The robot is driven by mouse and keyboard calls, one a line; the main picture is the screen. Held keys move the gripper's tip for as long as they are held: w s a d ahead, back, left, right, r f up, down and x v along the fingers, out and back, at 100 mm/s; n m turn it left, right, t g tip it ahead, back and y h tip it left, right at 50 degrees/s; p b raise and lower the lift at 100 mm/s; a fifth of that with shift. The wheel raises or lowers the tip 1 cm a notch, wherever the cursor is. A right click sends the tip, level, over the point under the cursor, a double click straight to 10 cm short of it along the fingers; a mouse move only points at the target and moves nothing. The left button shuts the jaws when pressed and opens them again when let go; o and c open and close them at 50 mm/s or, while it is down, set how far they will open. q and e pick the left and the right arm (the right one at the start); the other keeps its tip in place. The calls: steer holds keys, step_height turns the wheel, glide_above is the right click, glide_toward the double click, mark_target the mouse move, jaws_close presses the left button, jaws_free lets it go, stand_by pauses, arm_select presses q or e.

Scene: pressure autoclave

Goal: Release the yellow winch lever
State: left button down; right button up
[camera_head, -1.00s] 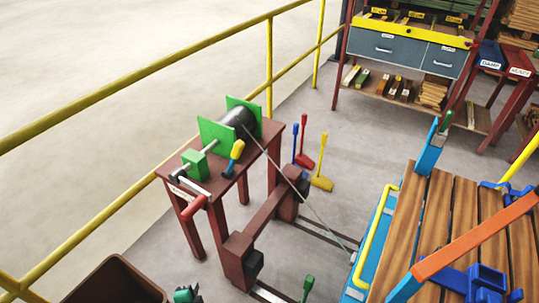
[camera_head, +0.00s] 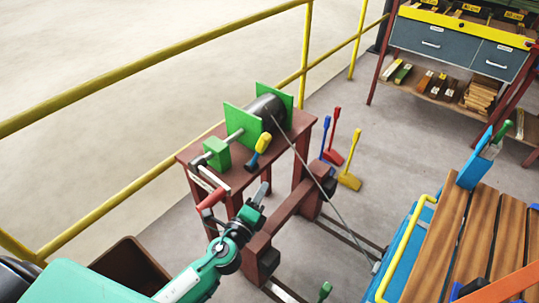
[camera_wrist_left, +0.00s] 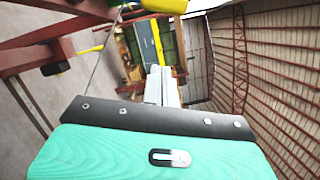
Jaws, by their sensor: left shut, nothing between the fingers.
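The yellow winch lever (camera_head: 264,142) stands tilted on the winch table, beside the green plates and drum, with a dark lower end. My left gripper (camera_head: 264,187) is below the lever and in front of the table, apart from it, with its fingers pointing up. It is shut and empty. In the left wrist view, the closed fingers (camera_wrist_left: 160,85) point away from me, and a yellow part, likely the lever (camera_wrist_left: 165,5), is cut off at the top edge. My right gripper is not in view.
The winch drum (camera_head: 266,107) has a cable (camera_head: 335,200) running down to the blue cart (camera_head: 405,250). A red-handled crank (camera_head: 211,198) sticks out at the table's front left. A brown bin (camera_head: 130,262) is at lower left. Coloured paddles (camera_head: 350,181) stand behind the table.

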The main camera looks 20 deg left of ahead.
mark_target(258, 152)
arm_select(q)
steer(key=w+a+r+p, duration=0.2)
steer(key=w+p, duration=0.1)
steer(key=w, duration=0.8)
steer(key=shift+a+r+p, duration=0.15)
steer(key=shift+p, duration=0.25)
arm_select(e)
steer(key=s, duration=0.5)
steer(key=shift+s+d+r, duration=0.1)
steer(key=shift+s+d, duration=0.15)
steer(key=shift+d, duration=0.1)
arm_select(q)
steer(key=shift+w+a+r, duration=0.1)
steer(key=shift+w+a, duration=0.05)
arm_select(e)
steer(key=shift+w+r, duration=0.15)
